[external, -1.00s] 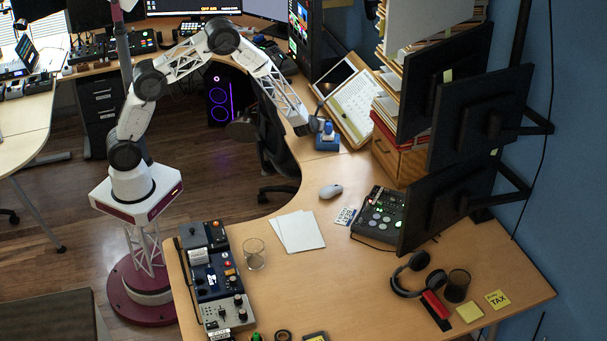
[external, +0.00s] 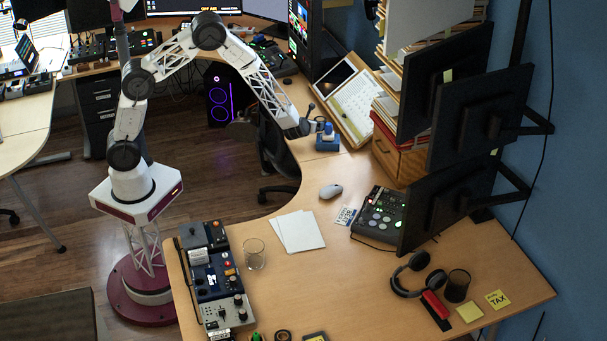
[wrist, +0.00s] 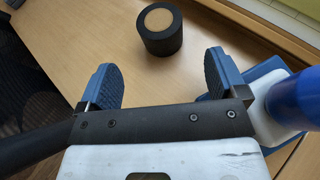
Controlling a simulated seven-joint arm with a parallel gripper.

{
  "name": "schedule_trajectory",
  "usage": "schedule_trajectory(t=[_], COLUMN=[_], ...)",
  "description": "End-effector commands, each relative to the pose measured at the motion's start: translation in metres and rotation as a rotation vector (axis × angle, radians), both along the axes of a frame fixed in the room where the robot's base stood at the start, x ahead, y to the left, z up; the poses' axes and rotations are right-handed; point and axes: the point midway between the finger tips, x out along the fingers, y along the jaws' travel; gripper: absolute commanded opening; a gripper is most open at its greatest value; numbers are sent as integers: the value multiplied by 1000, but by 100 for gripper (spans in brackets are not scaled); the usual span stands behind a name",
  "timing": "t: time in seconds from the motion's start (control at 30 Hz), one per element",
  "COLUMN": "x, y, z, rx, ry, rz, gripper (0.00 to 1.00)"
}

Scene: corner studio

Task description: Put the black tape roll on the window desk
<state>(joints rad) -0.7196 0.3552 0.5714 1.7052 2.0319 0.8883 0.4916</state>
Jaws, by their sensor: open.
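In the wrist view a short black cylinder (wrist: 161,32) with a tan round top stands upright on the wood desk, beyond my open fingers; it may be the black tape roll. My gripper (wrist: 162,84) has empty space between its blue pads and does not touch the cylinder. In the external view my gripper (external: 305,129) is low over the desk's left edge, and I cannot make out the cylinder there. The window desk (external: 34,116) appears to be the one at far left.
A chair (external: 276,150) is beside the desk edge. The desk around the mouse (external: 331,191) is mostly clear.

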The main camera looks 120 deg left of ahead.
Motion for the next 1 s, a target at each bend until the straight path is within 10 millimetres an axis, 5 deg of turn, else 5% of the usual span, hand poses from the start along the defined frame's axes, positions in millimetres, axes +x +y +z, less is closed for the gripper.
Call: schedule_trajectory(t=[0.27, 1.0], x=[-1, -1], y=[-14, -15], z=[5, 5], rx=[-1, -1], ry=[1, 1], rz=[1, 1], gripper=[91, 91])
